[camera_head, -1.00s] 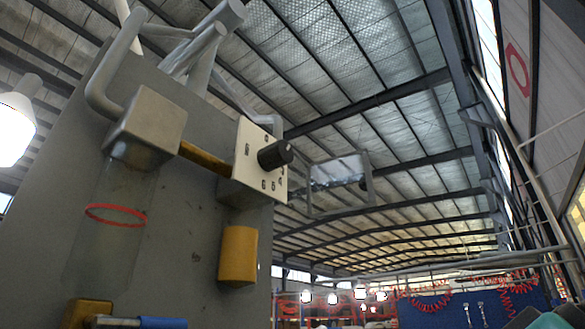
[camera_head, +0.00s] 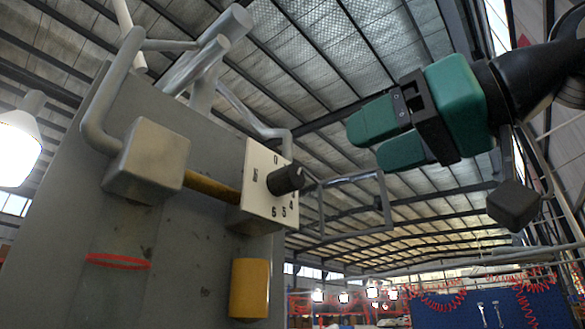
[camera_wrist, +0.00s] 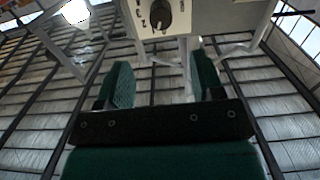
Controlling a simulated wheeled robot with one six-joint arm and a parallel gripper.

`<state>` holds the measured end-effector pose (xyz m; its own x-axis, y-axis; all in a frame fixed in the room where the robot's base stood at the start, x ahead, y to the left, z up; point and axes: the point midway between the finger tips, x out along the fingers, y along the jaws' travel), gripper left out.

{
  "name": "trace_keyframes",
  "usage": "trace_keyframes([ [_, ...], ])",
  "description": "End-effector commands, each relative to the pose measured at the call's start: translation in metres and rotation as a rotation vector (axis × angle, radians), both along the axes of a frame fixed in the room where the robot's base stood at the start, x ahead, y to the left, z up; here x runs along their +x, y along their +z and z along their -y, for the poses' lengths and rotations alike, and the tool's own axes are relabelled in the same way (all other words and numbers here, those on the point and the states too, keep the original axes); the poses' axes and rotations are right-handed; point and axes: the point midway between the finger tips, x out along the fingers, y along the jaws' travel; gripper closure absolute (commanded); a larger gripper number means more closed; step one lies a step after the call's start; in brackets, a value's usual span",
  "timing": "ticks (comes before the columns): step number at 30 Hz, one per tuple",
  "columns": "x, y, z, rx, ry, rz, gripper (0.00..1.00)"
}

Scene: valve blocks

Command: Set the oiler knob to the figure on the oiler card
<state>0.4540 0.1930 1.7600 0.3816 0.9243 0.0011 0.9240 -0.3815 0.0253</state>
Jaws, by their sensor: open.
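The oiler knob (camera_head: 286,180) is a black cylinder on a white dial plate (camera_head: 262,206) printed with figures around it. The plate is fixed to a grey block on the panel. In the wrist view the knob (camera_wrist: 160,14) and dial plate show upside down at the top, beyond the fingers. My gripper (camera_head: 364,140) has green fingers, open and empty, pointing left toward the knob. It is to the right of the knob and above it in the head view, apart from it. I cannot make out an oiler card or where the knob points.
A grey panel (camera_head: 50,190) carries a grey block (camera_head: 147,160) with bent pipes, a brass pipe and a yellow cylinder (camera_head: 249,288). A thin metal frame (camera_head: 352,183) stands right of the dial. A clear cylinder with a red ring (camera_head: 118,261) hangs at left.

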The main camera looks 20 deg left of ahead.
Motion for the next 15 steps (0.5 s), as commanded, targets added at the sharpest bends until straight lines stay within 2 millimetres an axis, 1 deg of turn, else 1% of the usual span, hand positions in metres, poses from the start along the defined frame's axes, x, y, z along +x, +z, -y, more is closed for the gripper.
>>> trace_keyframes([
  [1, 0.002, 0.001, -0.01, -0.002, 0.009, -0.005, 0.39],
  [9, 0.025, 0.003, -0.065, -0.005, 0.006, -0.004, 0.39],
  [12, 0.032, 0.003, -0.082, -0.004, 0.004, -0.004, 0.39],
  [15, 0.039, 0.003, -0.096, -0.004, 0.002, -0.004, 0.39],
])
